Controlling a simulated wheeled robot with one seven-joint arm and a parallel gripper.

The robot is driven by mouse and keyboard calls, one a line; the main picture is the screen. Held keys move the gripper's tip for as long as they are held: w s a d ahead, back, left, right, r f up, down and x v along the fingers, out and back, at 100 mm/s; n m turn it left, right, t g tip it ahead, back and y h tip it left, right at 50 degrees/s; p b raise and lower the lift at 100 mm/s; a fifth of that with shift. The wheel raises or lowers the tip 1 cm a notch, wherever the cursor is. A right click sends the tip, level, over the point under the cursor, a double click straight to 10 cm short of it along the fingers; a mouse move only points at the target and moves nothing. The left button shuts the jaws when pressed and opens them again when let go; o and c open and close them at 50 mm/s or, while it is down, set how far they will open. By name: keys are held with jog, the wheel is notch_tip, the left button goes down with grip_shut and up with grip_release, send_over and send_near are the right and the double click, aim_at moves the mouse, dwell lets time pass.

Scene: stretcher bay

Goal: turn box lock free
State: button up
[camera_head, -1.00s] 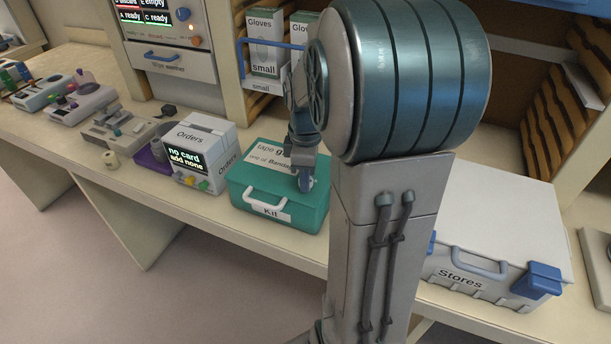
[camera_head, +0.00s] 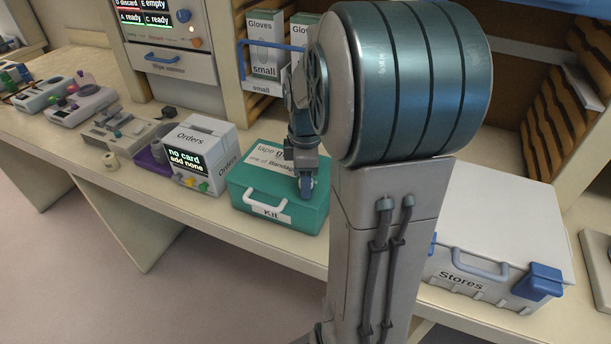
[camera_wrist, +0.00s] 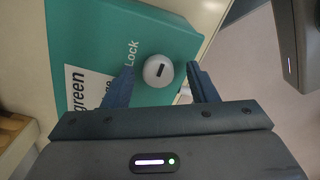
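The teal box (camera_head: 262,200), marked "Kit" on its front and with a white handle, stands on the counter. Its lid carries a white label with "tape green" lettering. The wrist view shows the teal lid (camera_wrist: 100,40), the word "Lock" and a round grey lock knob (camera_wrist: 158,70) with a dark slot. My gripper (camera_head: 306,185) is above the lid's right part. In the wrist view my gripper (camera_wrist: 160,82) is open, its two blue fingers on either side of the knob with gaps. I cannot tell how deep the fingertips reach.
A white "Orders" unit (camera_head: 205,150) stands close to the left of the box. A white "Stores" case (camera_head: 490,240) is to the right, behind my arm. Glove boxes (camera_head: 268,45) sit on a shelf behind. The counter's front edge runs just before the box.

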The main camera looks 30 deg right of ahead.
jog(key=shift+r, duration=0.1)
notch_tip(320, 180, up, 14)
jog(key=shift+f+b, duration=0.2)
jog(key=shift+b, duration=0.2)
dwell(0.6)
jog(key=s+a+f+m+t, duration=0.3)
jog(key=s+a+f+m, duration=0.6)
jog(key=s+a+m, duration=0.3)
jog(key=shift+s+f, duration=0.15)
jog(key=shift+s, duration=0.2)
jog(key=shift+c, duration=0.2)
